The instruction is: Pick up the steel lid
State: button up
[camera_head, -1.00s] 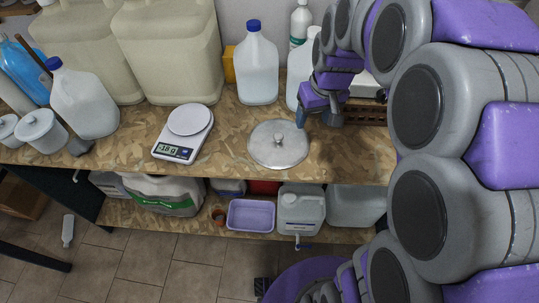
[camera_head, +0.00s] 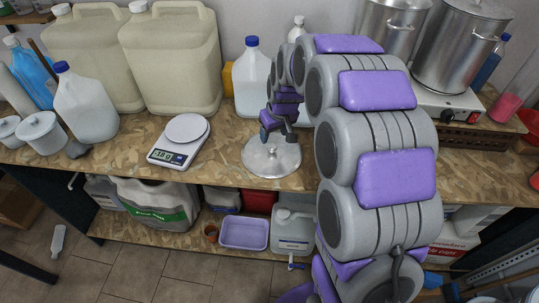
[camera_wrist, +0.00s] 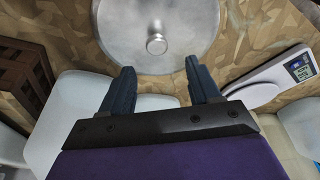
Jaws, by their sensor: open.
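The steel lid (camera_head: 272,162) is a round, shiny disc with a small knob in its middle, lying flat on the wooden bench top. It also shows in the wrist view (camera_wrist: 180,40), with its knob (camera_wrist: 156,44) upright at its centre. My gripper (camera_head: 272,134) is over the far part of the lid in the head view. In the wrist view my gripper (camera_wrist: 157,78) has its two dark fingers spread apart with nothing between them, pointing towards the lid and its knob. I cannot tell the exact height of the fingertips above the lid.
A white kitchen scale (camera_head: 180,142) stands left of the lid. A white jug with a blue cap (camera_head: 252,82) stands behind it, with large beige canisters (camera_head: 171,60) to the left. Steel pots (camera_head: 458,45) stand at the right. Bare bench (camera_head: 222,160) lies between scale and lid.

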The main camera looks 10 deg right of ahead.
aim_at(272, 146)
jog(key=x, duration=0.3)
jog(key=shift+d, duration=0.25)
jog(key=shift+w+d+f+b, duration=0.1)
jog(key=shift+d+f+b, duration=0.2)
jog(key=shift+f+b, duration=0.1)
jog(key=shift+f, duration=0.35)
jog(key=f, duration=0.1)
jog(key=a+f+b, duration=0.1)
jog(key=w+f, duration=0.1)
jog(key=shift+a+f+b, duration=0.2)
jog(key=shift+f+b, duration=0.1)
jog(key=shift+f, duration=0.1)
jog(key=shift+d, duration=0.35)
jog(key=c, duration=0.4)
jog(key=shift+a, duration=0.2)
grip_shut()
